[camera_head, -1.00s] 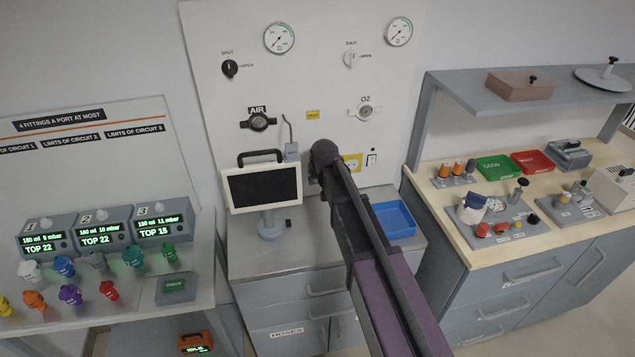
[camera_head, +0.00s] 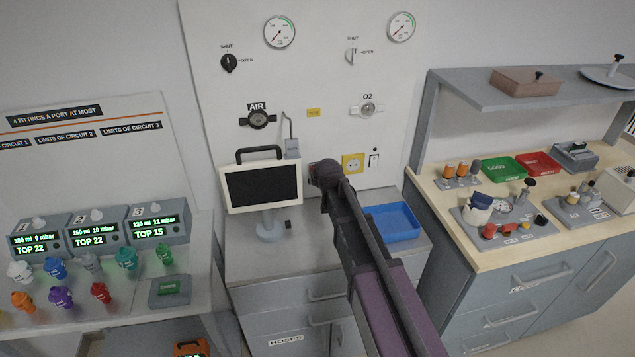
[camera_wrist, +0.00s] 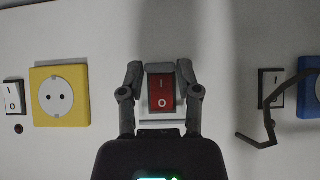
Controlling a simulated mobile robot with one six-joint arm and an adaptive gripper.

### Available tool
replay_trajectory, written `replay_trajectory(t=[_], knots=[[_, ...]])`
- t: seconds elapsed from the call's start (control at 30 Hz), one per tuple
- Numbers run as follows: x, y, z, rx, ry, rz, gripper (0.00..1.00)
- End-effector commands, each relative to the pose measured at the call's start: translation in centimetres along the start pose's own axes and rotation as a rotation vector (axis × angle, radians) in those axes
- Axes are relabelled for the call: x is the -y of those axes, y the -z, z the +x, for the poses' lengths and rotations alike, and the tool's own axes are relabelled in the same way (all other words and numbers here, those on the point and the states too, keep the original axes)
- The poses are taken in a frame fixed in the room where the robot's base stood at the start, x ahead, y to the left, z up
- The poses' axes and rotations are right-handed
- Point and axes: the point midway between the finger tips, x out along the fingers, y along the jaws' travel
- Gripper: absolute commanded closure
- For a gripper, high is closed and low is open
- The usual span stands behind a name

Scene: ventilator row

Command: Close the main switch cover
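A red rocker switch (camera_wrist: 161,92) marked I and O sits on the white wall panel, in the middle of the wrist view. A grey frame surrounds it, with a pale flat piece (camera_wrist: 162,117) at its lower edge in the picture. I cannot tell whether this piece is the cover. My gripper (camera_wrist: 161,84) is open, with one finger on each side of the red switch. Contact cannot be told. In the head view my gripper (camera_head: 325,172) is at the wall panel between the monitor and the yellow socket (camera_head: 352,163), and my arm hides the red switch.
The monitor (camera_head: 262,187) stands close to the left of my gripper. A blue tray (camera_head: 391,222) lies below right on the cabinet. White rocker switches (camera_wrist: 14,96) flank the area in the wrist view, and a thin dark bent outline (camera_wrist: 269,127) crosses at right.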

Motion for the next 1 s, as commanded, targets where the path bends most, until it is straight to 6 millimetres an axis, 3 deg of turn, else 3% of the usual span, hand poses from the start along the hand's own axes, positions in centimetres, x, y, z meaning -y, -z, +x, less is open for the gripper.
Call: replay_trajectory(t=[0.03, 0.07, 0.67, 1.0], knots=[[0.01, 0.02, 0.03, 0.000, 0.000, 0.000, 0.34], [0.01, 0.02, 0.03, 0.000, 0.000, 0.000, 0.26], [0.00, 0.17, -0.15, 0.020, 0.000, 0.000, 0.26], [-0.01, 0.41, -0.92, 0.146, 0.000, 0.000, 0.26]])
